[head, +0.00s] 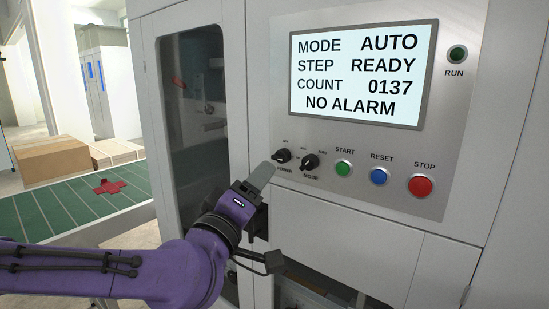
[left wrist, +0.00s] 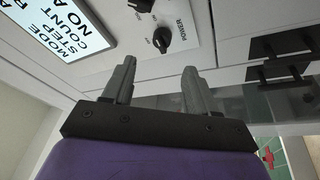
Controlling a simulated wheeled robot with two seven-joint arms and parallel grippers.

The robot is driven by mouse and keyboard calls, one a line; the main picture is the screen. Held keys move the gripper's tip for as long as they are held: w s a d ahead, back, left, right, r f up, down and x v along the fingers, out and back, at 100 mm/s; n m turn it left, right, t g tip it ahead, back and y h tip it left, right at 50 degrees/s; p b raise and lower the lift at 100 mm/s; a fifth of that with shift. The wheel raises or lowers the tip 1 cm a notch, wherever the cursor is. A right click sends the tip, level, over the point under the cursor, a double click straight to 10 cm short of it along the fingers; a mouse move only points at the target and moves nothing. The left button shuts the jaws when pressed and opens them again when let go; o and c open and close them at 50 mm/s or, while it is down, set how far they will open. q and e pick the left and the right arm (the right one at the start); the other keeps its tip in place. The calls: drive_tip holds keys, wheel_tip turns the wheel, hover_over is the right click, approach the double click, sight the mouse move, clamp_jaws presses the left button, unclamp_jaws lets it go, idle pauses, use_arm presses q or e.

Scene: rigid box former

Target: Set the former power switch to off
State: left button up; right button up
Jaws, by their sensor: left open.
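The black power switch (head: 281,156) is a rotary knob at the left of the control row on the grey panel. It shows in the left wrist view (left wrist: 163,38) beside the label POWER; I cannot tell surely which position it points to. My left gripper (head: 262,176) is open and empty, just below and left of the power switch. In the left wrist view its two fingers (left wrist: 158,68) are spread, with the knob ahead of the gap between them, apart from it. My right gripper is not in view.
The mode knob (head: 310,162) sits close to the right of the power switch. Start (head: 344,168), reset (head: 379,176) and stop (head: 420,185) buttons follow. The screen (head: 362,73) reads AUTO, READY, NO ALARM. The green run lamp (head: 457,54) is top right. A conveyor (head: 50,212) runs at left.

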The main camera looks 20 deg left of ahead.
sight(278, 161)
use_arm(q)
drive_tip(key=p+x, duration=0.2)
drive_tip(key=x, duration=0.5)
drive_tip(key=shift+w+d, duration=0.15)
drive_tip(key=shift+w, duration=0.15)
drive_tip(key=shift+w+p, duration=0.3)
drive_tip(key=shift+w, duration=0.25)
drive_tip(key=c, duration=1.1)
